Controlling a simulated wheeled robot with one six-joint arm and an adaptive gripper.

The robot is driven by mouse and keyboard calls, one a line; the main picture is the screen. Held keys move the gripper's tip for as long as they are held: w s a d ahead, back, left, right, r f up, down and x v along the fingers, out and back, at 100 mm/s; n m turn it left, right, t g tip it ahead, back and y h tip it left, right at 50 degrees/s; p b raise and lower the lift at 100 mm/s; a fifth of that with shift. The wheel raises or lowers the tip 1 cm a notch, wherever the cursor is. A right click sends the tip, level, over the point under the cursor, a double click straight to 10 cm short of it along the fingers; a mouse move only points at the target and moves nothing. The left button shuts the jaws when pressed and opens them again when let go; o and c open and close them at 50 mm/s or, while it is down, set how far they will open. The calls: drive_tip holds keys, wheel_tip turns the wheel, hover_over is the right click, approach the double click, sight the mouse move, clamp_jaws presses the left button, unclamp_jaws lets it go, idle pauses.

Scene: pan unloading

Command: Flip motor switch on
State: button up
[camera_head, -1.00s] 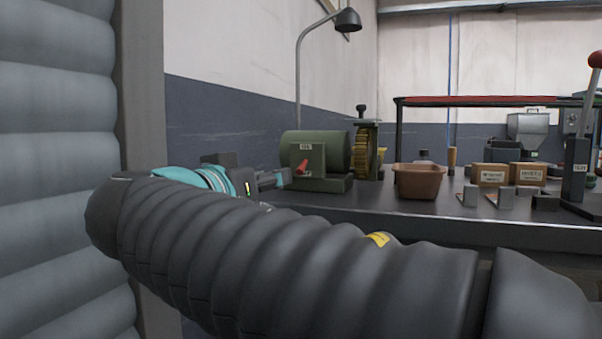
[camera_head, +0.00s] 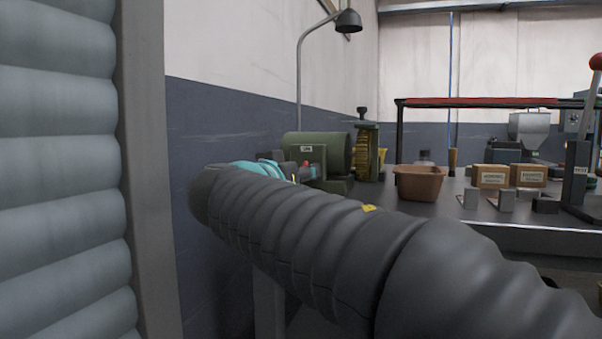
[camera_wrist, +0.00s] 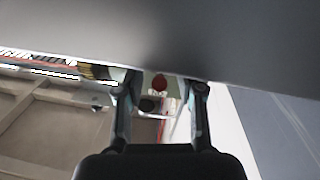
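The green motor (camera_head: 338,148) stands on the workbench beneath the lamp, with a labelled switch box (camera_head: 308,150) on its near side. The red switch lever (camera_head: 306,163) is mostly hidden in the head view by my gripper (camera_head: 303,174), which is right at the switch box. In the wrist view the round red end of the lever (camera_wrist: 160,83) shows between the two dark fingers of my gripper (camera_wrist: 163,92). The fingers are apart, with space on both sides of the red end. I cannot tell the lever's position or whether a finger touches it.
A brown pan (camera_head: 418,182), cardboard boxes (camera_head: 490,176) and metal brackets (camera_head: 505,199) are on the bench (camera_head: 450,217). A grey corrugated surface (camera_head: 60,170) and the wall (camera_head: 225,130) bound the left.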

clamp_jaws()
